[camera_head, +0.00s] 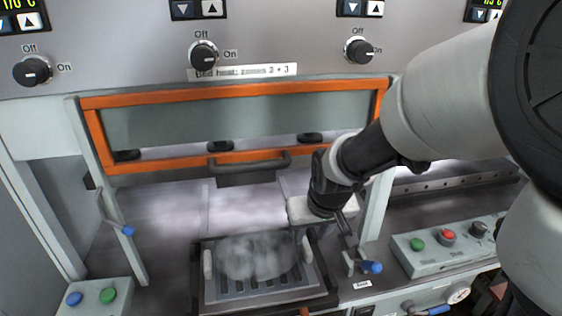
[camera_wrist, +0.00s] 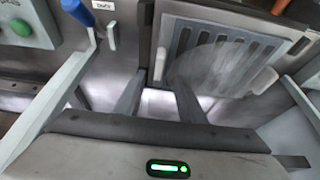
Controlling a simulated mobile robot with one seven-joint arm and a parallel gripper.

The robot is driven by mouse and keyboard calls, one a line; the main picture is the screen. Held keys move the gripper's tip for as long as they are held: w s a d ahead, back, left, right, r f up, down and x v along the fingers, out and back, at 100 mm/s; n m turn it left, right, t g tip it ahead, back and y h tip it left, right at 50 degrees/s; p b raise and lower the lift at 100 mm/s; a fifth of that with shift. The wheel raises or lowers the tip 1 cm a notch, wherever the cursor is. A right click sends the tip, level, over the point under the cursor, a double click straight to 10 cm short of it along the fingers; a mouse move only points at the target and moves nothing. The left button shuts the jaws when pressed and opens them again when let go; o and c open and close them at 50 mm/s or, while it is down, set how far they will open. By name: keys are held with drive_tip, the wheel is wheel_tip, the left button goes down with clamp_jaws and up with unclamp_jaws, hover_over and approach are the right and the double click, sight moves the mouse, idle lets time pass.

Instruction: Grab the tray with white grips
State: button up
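The tray (camera_head: 262,287) is dark and slotted, with a blurred whitish oval patch over it. It sits at the bottom centre of the head view, below the press opening. It has a white grip (camera_head: 208,264) on its left side and another white grip (camera_head: 307,249) on its right. My gripper (camera_head: 322,240) is above and beside the right grip. In the wrist view my gripper (camera_wrist: 157,90) is open, its dark fingers apart. One white grip (camera_wrist: 159,63) shows just beyond the gap between the fingertips, with no clear contact. The other grip (camera_wrist: 265,80) is farther right.
An orange-framed guard (camera_head: 240,87) with a grey handle spans the press above the tray. Blue-tipped levers (camera_head: 127,231) (camera_head: 372,267) stand at both sides. Button boxes (camera_head: 92,297) (camera_head: 445,240) flank the press. Bare metal surface (camera_head: 170,205) lies behind the tray.

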sight(306, 244)
drive_tip(key=shift+x, duration=3.05)
clamp_jaws()
drive_tip(key=shift+w+r, duration=0.1)
